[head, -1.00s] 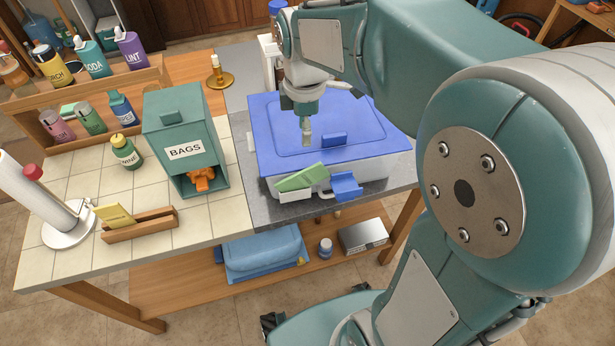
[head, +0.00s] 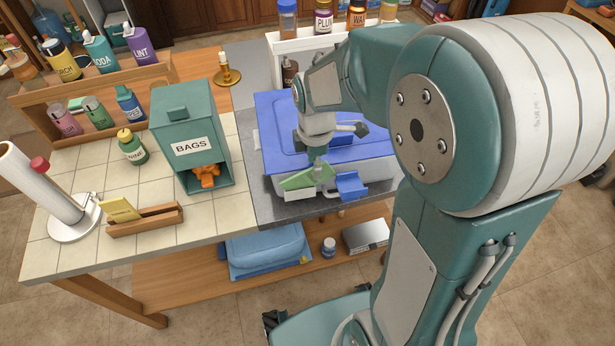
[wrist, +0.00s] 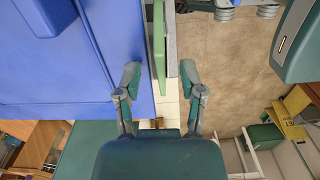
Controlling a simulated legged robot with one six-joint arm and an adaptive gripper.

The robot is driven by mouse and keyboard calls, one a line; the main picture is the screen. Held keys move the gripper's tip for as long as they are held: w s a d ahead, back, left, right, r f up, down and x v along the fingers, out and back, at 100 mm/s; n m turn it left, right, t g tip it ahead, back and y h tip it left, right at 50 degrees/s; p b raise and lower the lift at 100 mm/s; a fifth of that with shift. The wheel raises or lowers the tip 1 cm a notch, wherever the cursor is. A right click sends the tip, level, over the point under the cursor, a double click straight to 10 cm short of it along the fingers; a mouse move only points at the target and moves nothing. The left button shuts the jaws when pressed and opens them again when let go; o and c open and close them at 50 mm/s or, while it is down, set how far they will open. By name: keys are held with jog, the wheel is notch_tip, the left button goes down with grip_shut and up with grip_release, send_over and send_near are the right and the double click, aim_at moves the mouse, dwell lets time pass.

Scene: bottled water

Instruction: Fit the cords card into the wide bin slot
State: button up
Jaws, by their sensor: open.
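A green card (head: 308,178) sits tilted at the front of the blue-lidded bin (head: 270,125), at a pale holder on the bin's front wall. Its wording cannot be read, and how deep it sits in the holder is unclear. In the wrist view the green card (wrist: 159,45) shows edge-on beside the blue lid (wrist: 60,60). My gripper (head: 318,168) is right above the card and partly hides it. In the wrist view my gripper (wrist: 160,74) is open, with the card's edge between the line of its two fingers. A yellow card (head: 119,210) stands in a wooden holder (head: 145,221) at left.
A blue latch (head: 350,186) juts from the bin front, right of the green card. A green BAGS dispenser (head: 190,125) stands left of the bin. A paper roll (head: 45,190), bottles in a wooden rack and a white bottle rack (head: 300,45) stand around.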

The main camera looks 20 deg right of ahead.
jog(key=shift+f, duration=0.15)
jog(key=shift+c, duration=0.3)
grip_shut()
jog(key=shift+r, duration=0.35)
notch_tip(320, 180, up, 2)
jog(key=shift+r, duration=0.1)
jog(key=s+r, duration=1)
jog(key=s, duration=0.4)
jog(key=shift+a, duration=0.45)
